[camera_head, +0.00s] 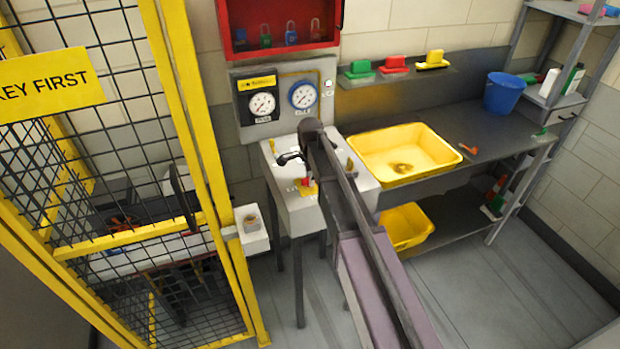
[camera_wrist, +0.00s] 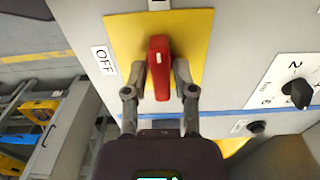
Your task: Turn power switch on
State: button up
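The power switch is a red handle (camera_wrist: 159,78) on a yellow plate (camera_wrist: 187,38) in the wrist view. The handle runs up and down in that picture. A label reading OFF (camera_wrist: 104,61) lies left of the plate, and part of another label (camera_wrist: 159,4) is cut off at the top edge. My gripper (camera_wrist: 161,70) has one finger on each side of the handle, closed in on it. In the head view the red switch (camera_head: 306,182) shows small on the grey control box (camera_head: 302,209), under my arm. My fingers are not clear there.
A black knob (camera_wrist: 298,94) with numbers sits right of the switch. Two gauges (camera_head: 263,104) (camera_head: 303,95) hang above the box, with a red lock cabinet (camera_head: 236,40) over them. A yellow mesh fence (camera_head: 187,95) stands left, and a bench with a yellow sink (camera_head: 432,148) right.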

jog(key=shift+o, duration=0.4)
jog(key=shift+n, duration=0.4)
